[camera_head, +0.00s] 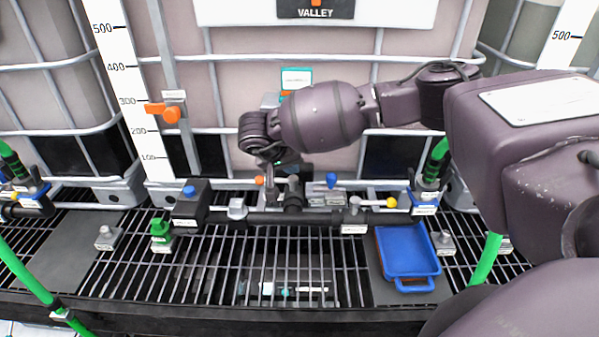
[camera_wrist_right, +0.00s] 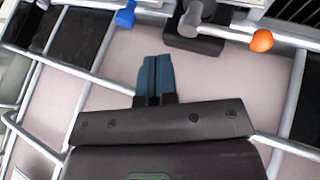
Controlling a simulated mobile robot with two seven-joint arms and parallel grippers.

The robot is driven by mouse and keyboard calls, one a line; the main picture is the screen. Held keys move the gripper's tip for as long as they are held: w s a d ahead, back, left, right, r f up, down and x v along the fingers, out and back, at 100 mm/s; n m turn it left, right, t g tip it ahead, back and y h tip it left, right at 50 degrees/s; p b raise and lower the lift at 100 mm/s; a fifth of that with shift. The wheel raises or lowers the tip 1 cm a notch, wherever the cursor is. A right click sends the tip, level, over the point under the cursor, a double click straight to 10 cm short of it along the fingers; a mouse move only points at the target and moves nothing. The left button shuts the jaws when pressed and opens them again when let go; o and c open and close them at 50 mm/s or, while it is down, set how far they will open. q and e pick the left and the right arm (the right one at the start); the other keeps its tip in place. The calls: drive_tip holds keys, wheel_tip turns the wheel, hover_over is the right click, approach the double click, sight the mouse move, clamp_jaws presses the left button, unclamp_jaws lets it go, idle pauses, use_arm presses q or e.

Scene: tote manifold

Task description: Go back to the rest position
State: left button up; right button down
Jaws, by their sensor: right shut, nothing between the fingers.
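My right arm reaches in from the right in the camera_head view. Its wrist bends down in front of the middle tank, and my right gripper (camera_head: 286,160) is just above and behind the pipe manifold. The arm partly hides it there. In the right wrist view its two blue-grey fingers (camera_wrist_right: 155,76) are together with nothing between them, in front of the pale tank wall. They look clear of the manifold's valve handles. My left gripper is not in view.
The black manifold pipe (camera_head: 270,218) runs below the gripper, with an orange ball knob (camera_head: 260,181), a blue handle (camera_head: 331,180) and a yellow knob (camera_head: 391,202). A blue tray (camera_head: 408,285) sits on the grating at right. Caged tanks (camera_head: 185,55) stand behind. Green hoses (camera_head: 30,270) rise at both sides.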

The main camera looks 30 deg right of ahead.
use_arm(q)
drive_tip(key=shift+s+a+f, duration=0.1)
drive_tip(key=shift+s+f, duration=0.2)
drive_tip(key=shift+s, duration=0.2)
use_arm(e)
drive_tip(key=shift+s+a+r, duration=0.15)
drive_tip(key=shift+a+r, duration=0.15)
drive_tip(key=shift+r, duration=0.1)
